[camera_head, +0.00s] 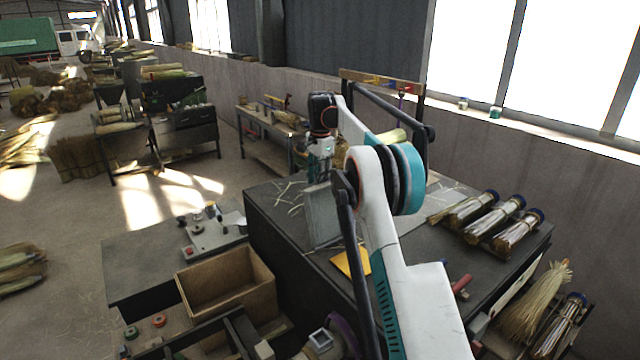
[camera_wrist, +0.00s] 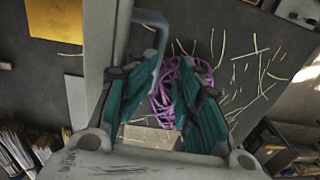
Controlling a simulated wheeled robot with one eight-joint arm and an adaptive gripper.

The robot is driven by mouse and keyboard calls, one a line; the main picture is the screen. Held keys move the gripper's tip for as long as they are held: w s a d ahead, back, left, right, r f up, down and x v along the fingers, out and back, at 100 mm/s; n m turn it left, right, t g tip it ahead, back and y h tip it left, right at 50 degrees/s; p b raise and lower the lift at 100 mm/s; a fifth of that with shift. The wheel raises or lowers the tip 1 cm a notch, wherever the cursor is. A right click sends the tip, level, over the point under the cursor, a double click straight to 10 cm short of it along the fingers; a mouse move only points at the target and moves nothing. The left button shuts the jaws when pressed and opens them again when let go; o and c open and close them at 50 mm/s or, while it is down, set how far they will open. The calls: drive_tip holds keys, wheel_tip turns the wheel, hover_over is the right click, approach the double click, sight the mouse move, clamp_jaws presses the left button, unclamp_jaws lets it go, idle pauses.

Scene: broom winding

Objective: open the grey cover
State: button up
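The grey cover (camera_head: 322,216) stands upright, close to vertical, on the dark workbench in the head view. In the wrist view the cover (camera_wrist: 97,55) is a pale grey strip seen nearly edge-on, left of the fingers. A bent blue-grey handle (camera_wrist: 152,20) sticks out from its side and runs down beside the left finger. My gripper (camera_head: 319,172) is just above the cover's top. In the wrist view my gripper (camera_wrist: 168,72) has its teal fingers apart, with a gap between them. Whether a finger touches the handle is unclear.
A purple mesh-like bundle (camera_wrist: 190,75) shows beyond the fingers. A yellow sheet (camera_head: 352,262) lies right of the cover. Several bound bristle bundles (camera_head: 490,218) lie on the bench's right side. An open wooden box (camera_head: 228,282) stands at the front left. Loose straws litter the bench.

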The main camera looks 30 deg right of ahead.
wheel_tip(320, 180, up, 11)
drive_tip(key=s, duration=0.1)
drive_tip(key=shift+s+d, duration=0.15)
drive_tip(key=shift+s, duration=0.2)
drive_tip(key=shift+f, duration=0.1)
